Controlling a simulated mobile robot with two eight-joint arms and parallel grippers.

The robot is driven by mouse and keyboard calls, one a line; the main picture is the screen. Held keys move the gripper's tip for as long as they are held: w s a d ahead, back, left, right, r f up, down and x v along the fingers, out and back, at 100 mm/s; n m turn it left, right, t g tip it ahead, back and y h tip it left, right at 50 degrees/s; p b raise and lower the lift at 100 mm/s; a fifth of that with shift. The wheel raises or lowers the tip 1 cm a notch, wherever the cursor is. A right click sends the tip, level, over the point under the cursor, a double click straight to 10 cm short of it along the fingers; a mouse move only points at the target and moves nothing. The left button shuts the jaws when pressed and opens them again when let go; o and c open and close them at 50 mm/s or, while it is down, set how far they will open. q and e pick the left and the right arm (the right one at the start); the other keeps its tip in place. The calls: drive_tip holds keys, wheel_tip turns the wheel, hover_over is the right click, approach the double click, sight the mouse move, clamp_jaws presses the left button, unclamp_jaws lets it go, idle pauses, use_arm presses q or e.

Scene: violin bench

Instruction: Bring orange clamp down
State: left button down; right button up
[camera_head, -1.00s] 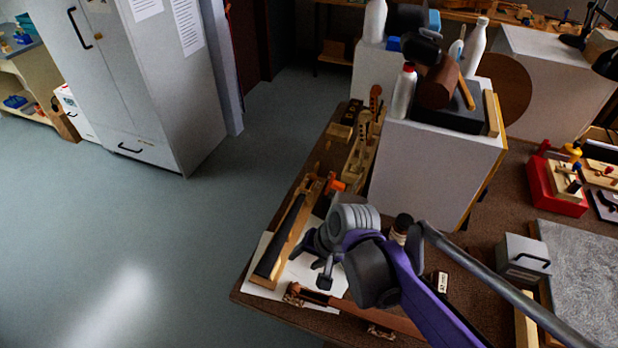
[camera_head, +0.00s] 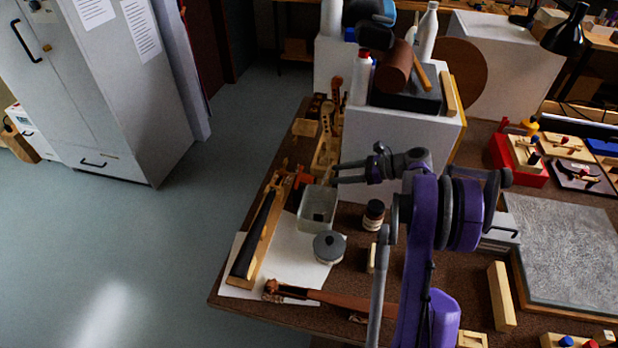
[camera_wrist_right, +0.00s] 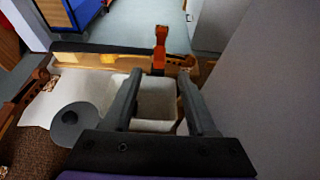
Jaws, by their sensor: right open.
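The orange clamp (camera_head: 304,181) is at the far end of the violin neck in its wooden holder (camera_head: 262,232), on the left part of the bench. In the right wrist view the clamp (camera_wrist_right: 160,48) stands upright at the edge of that wooden piece, just beyond the fingertips. My right gripper (camera_head: 336,173) is open and empty, to the right of the clamp and apart from it. In the wrist view its fingers (camera_wrist_right: 160,76) spread over a clear box, roughly in line with the clamp. My left gripper is not in view.
A clear box (camera_head: 317,212), a grey-lidded jar (camera_head: 329,248) and a dark bottle (camera_head: 373,214) stand near the gripper. A tall white block (camera_head: 400,140) rises close behind it. A second neck (camera_head: 330,298) lies at the front edge. Floor lies left.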

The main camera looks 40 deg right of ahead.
sight(311, 177)
drive_tip(key=p+x, duration=0.1)
drive_tip(key=x, duration=0.9)
clamp_jaws()
idle(1.2)
